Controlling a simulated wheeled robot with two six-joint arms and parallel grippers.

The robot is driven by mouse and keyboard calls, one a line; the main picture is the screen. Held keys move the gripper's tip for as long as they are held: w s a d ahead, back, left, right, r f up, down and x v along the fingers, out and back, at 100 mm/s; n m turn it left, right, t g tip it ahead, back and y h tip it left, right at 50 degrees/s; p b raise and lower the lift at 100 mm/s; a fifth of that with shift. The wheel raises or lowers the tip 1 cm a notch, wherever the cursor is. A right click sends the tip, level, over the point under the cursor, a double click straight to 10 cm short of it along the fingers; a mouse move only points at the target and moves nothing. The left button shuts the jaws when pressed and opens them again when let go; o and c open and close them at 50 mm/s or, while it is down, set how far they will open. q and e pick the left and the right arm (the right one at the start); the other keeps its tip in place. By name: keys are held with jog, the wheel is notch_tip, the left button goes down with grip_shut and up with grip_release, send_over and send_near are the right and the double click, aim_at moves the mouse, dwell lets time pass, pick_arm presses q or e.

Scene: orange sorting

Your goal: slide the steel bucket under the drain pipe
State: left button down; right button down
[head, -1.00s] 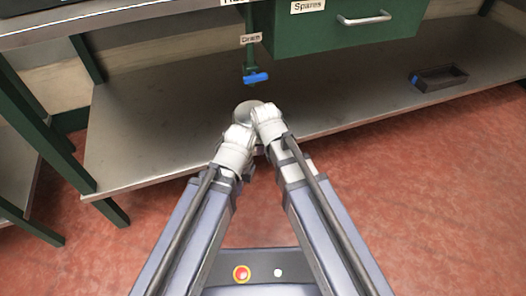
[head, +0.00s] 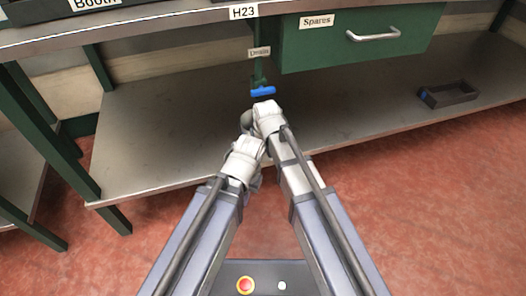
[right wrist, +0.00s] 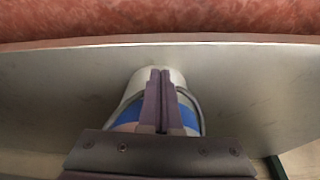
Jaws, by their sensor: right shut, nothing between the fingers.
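The steel bucket (head: 246,120) stands on the lower shelf, mostly hidden by my arms in the head view. The right wrist view shows more of the bucket (right wrist: 190,86), with a blue band and a thin handle. The drain pipe (head: 259,72) hangs above the shelf with a blue valve and a label. My right gripper (head: 268,116) is near the valve in the picture; in its wrist view its fingers (right wrist: 161,72) are shut and overlap the bucket. I cannot tell whether they touch it. My left gripper (head: 245,158) is nearer my body, its fingers hidden.
A green drawer (head: 350,38) marked Spares hangs right of the pipe. A dark open tray (head: 447,95) sits on the shelf at the right. The worktop edge (head: 180,22) runs above. The lower shelf (head: 150,130) is clear at left, with green legs beside it.

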jog(key=shift+s, duration=0.1)
